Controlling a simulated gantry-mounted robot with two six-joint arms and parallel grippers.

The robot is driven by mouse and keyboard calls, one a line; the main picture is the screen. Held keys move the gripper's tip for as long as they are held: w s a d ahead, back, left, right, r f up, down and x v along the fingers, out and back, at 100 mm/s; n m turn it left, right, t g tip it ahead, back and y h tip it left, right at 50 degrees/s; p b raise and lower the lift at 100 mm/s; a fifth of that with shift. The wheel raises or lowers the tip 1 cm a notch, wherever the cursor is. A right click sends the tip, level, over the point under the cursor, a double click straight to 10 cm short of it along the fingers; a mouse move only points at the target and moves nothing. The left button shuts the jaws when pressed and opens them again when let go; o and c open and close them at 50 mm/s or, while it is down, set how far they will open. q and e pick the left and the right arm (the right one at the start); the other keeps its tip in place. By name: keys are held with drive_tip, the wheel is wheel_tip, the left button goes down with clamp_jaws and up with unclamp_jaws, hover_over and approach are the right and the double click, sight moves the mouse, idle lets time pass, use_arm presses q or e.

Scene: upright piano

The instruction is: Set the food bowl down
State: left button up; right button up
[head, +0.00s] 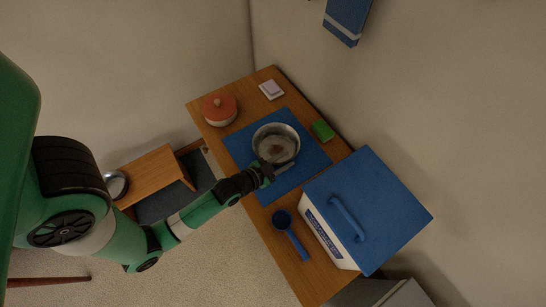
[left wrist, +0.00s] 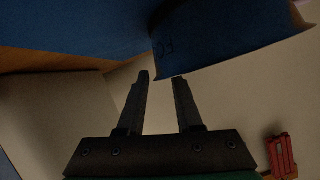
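The food bowl (head: 277,142) is a round metal bowl with a dark brownish inside. It appears level over the blue mat (head: 243,150) on the wooden table; whether it touches the mat is hard to tell. My left gripper (head: 268,172) is at the bowl's near rim, and its fingertips are small in the head view. The bowl cannot be made out there; a dark blue surface with faint letters fills the top. My right gripper is not in view.
A lidded red-and-white pot (head: 219,108), a pale pink-and-white block (head: 271,90) and a green sponge-like block (head: 322,130) surround the mat. A blue scoop (head: 290,236) lies in front, beside a large blue-lidded bin (head: 380,205). Another metal bowl (head: 116,184) is low at left.

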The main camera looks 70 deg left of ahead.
use_arm(q)
drive_tip(key=p+v, duration=0.2)
drive_tip(key=v, duration=0.8)
drive_tip(key=shift+s+d, duration=0.15)
drive_tip(key=shift+s, duration=0.2)
drive_tip(key=shift+r, duration=0.1)
drive_tip(key=w+d+r+t+h, duration=0.1)
drive_tip(key=w+r+t, duration=0.2)
drive_tip(key=w+r, duration=0.6)
drive_tip(key=w+d+r+t, duration=0.15)
drive_tip(key=w+r, duration=0.35)
drive_tip(key=r, duration=0.8)
drive_tip(key=w+r+t+h, duration=0.1)
drive_tip(key=w+r+t, duration=0.3)
drive_tip(key=w+r, duration=0.5)
drive_tip(key=s+d+r+t+h, duration=0.1)
drive_tip(key=s+d+r+t, duration=0.1)
drive_tip(key=r, duration=0.9)
drive_tip(key=s+d+r+m+t+h, duration=0.1)
drive_tip(key=s+d+r+t+h, duration=0.1)
drive_tip(key=r, duration=0.9)
drive_tip(key=s+d+r+t+h, duration=0.1)
drive_tip(key=s+d+r, duration=0.3)
drive_tip(key=r, duration=0.7)
drive_tip(key=shift+s+d+m+t+h, duration=0.3)
drive_tip(key=shift+d+t+h, duration=0.1)
drive_tip(key=shift+d+t, duration=0.3)
